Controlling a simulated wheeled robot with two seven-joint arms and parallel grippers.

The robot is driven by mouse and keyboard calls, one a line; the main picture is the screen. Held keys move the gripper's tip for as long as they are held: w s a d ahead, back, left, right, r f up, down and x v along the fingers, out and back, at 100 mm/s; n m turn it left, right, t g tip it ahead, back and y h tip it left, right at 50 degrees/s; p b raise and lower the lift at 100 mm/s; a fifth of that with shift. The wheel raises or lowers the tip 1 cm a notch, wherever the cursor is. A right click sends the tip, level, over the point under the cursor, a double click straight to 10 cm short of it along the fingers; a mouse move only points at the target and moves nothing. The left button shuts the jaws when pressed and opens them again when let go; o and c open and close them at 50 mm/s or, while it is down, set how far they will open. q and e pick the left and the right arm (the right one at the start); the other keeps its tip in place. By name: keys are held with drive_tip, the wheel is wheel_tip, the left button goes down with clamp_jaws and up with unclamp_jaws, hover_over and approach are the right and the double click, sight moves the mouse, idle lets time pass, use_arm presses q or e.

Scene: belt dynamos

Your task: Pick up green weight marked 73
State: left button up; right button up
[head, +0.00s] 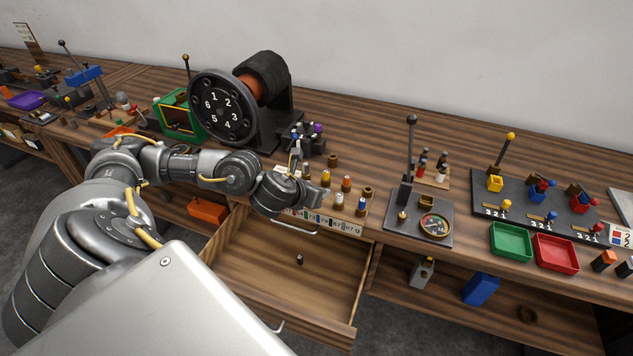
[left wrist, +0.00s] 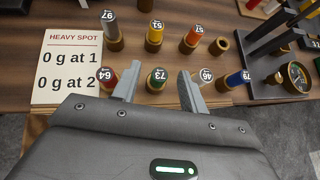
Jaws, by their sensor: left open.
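The green weight marked 73 (left wrist: 156,83) stands upright in the front row of weights in the left wrist view. My left gripper (left wrist: 160,71) is open, with one finger on each side of it; I cannot tell whether either finger touches it. In the head view my left gripper (head: 311,168) is over the weight rack at the bench's front edge, and I cannot make out the green weight there. My right gripper is not in view.
Red weight 64 (left wrist: 104,80) and pale weight 46 (left wrist: 205,78) stand close outside the fingers. Blue weight 79 (left wrist: 236,82) is farther right. Weights 92 (left wrist: 110,28), 53 (left wrist: 155,36) and 57 (left wrist: 193,38) stand behind. An open drawer (head: 270,285) juts out below.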

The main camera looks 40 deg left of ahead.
use_arm(q)
drive_tip(key=x, duration=0.4)
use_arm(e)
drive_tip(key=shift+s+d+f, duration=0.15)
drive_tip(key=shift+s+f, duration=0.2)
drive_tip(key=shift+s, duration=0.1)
use_arm(q)
drive_tip(key=shift+s+r, duration=0.1)
clamp_jaws()
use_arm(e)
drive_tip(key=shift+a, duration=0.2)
